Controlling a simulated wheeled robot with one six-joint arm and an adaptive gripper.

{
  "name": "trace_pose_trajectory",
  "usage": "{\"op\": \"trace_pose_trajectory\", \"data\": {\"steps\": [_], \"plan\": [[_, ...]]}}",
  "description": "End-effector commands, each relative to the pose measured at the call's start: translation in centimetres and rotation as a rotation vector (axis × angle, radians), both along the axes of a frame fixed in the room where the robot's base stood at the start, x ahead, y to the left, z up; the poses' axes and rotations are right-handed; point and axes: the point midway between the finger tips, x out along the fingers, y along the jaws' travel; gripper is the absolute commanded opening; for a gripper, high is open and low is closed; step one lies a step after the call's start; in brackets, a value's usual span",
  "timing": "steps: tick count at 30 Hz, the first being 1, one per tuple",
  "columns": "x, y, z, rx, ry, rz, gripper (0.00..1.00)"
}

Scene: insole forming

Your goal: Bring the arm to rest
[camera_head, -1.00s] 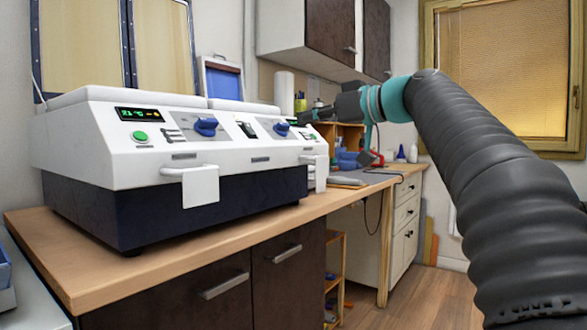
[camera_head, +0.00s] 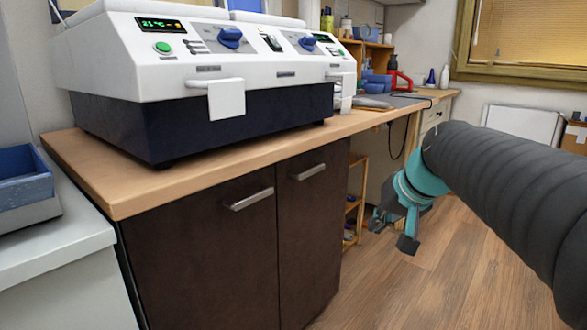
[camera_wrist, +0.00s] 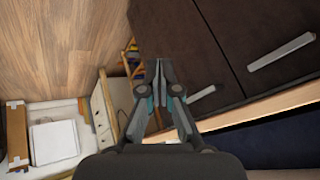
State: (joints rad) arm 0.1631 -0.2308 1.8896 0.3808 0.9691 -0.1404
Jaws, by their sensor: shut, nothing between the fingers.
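My dark arm comes in from the right side of the head view. My gripper (camera_head: 392,232), with its teal wrist, hangs low at the arm's end, pointing down over the wood floor, to the right of the dark cabinet. In the wrist view my gripper (camera_wrist: 158,70) shows its two fingers brought together with nothing between them. It is apart from the cabinet and the bench in both views.
A white and dark blue forming machine (camera_head: 200,75) stands on the wooden worktop (camera_head: 135,190). Dark cabinet doors (camera_head: 235,265) are below. A blue tray (camera_head: 22,185) sits at the left. Free floor (camera_head: 450,270) lies to the right.

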Motion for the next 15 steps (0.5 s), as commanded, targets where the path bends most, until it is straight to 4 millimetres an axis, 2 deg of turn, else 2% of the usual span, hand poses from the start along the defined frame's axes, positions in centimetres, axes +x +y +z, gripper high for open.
{"op": "trace_pose_trajectory", "data": {"steps": [1,9,12,15], "plan": [[-2.4,0.0,-1.9,-0.033,0.031,-0.012,0.0],[-14.5,-0.9,-11.2,-0.23,0.143,-0.009,0.0],[-18.0,-0.9,-13.4,-0.286,0.151,0.028,0.0],[-20.1,-0.5,-14.3,-0.305,0.137,0.052,0.0]]}}
